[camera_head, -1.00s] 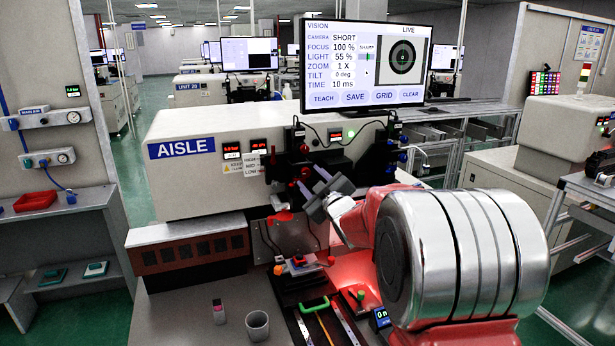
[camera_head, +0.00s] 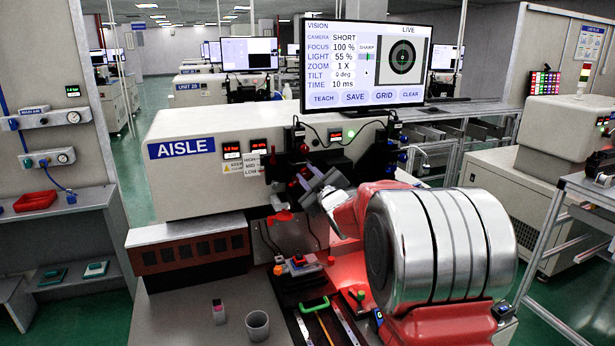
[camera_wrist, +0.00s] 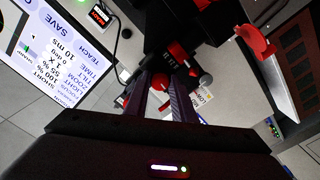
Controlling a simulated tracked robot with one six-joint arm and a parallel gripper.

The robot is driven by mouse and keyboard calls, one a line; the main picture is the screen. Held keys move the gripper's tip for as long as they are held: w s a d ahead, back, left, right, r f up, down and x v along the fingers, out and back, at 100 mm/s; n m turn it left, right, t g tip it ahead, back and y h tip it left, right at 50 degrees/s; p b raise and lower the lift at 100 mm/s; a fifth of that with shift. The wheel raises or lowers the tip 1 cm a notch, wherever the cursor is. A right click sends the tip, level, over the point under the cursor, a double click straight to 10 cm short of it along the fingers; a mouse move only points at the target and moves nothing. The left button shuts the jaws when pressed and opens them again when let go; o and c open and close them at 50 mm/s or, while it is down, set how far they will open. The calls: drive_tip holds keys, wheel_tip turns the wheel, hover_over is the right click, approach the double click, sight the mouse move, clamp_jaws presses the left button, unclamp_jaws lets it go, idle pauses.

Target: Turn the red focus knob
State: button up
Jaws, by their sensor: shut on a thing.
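The red focus knob (camera_wrist: 160,82) shows in the wrist view between the tips of my fingers, partly hidden by them. My gripper (camera_wrist: 160,92) is shut on it. In the head view my gripper (camera_head: 306,182) is at the camera unit on the front of the AISLE machine, and a bit of red (camera_head: 293,184) shows by its tips. The vision screen (camera_head: 366,66) reads FOCUS 100 %, with a SHARP bar and a ring target in the live picture.
Another red knob (camera_wrist: 178,52) sits just beyond my fingers in the wrist view. A red lever (camera_wrist: 255,40) is to the right. Below in the head view are a grey cup (camera_head: 257,325) and a green handle (camera_head: 314,305) on the bench. Cables hang near the unit.

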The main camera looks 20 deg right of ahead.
drive_tip(key=shift+f, duration=0.1)
drive_tip(key=c, duration=0.4)
drive_tip(key=shift+m, duration=0.6)
drive_tip(key=shift+a, duration=0.1)
drive_tip(key=o, duration=1)
drive_tip(key=shift+o, duration=0.2)
drive_tip(key=shift+s, duration=0.1)
